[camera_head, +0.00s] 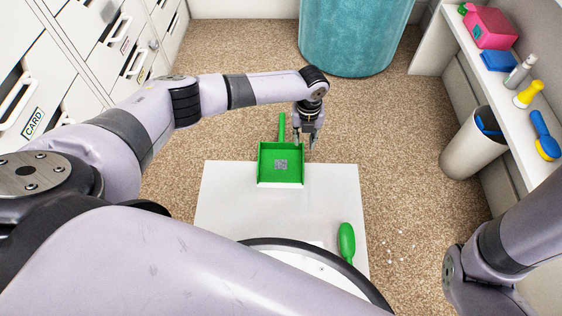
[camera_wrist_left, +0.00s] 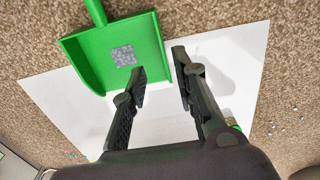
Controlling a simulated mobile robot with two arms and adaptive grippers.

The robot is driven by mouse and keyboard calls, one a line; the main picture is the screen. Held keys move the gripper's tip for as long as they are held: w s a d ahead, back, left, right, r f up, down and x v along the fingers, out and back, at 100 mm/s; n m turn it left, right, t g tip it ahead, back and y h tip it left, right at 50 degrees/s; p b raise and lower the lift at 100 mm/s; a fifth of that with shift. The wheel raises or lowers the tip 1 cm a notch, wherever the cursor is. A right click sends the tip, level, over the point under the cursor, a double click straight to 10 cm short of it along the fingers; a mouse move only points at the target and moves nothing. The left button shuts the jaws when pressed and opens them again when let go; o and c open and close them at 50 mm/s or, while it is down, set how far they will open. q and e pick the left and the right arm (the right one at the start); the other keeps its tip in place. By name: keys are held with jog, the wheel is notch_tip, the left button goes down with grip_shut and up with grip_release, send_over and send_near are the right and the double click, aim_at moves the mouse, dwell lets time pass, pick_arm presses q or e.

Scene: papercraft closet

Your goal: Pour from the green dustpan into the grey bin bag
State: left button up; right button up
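The green dustpan (camera_head: 265,165) lies at the far edge of a white sheet (camera_head: 225,215), its handle pointing away over the carpet. A grey speckled square patch (camera_head: 281,164) shows on its floor; I cannot tell whether it is loose debris or a marking. The dustpan also shows in the left wrist view (camera_wrist_left: 90,48). My left gripper (camera_head: 308,142) is just right of the dustpan's handle, pointing down. In the left wrist view its fingers (camera_wrist_left: 158,66) are apart with nothing between them. My right gripper is out of view. I cannot identify a grey bin bag.
A green brush (camera_head: 346,243) lies on the sheet's right side. Small pale scraps (camera_head: 400,247) are on the carpet. A light grey bin (camera_head: 470,150) with something blue inside stands under the right shelf (camera_head: 500,90). A teal container (camera_head: 355,40) stands at the back; drawers line the left.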

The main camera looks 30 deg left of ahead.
pick_arm(q)
notch_tip(320, 180, down, 5)
jog(key=b, duration=0.3)
jog(key=shift+f, duration=0.1)
jog(key=f+b, duration=0.5)
jog(key=shift+w+f+b, duration=0.1)
jog(key=shift+w+b, duration=0.1)
jog(key=shift+b, duration=0.15)
grip_shut()
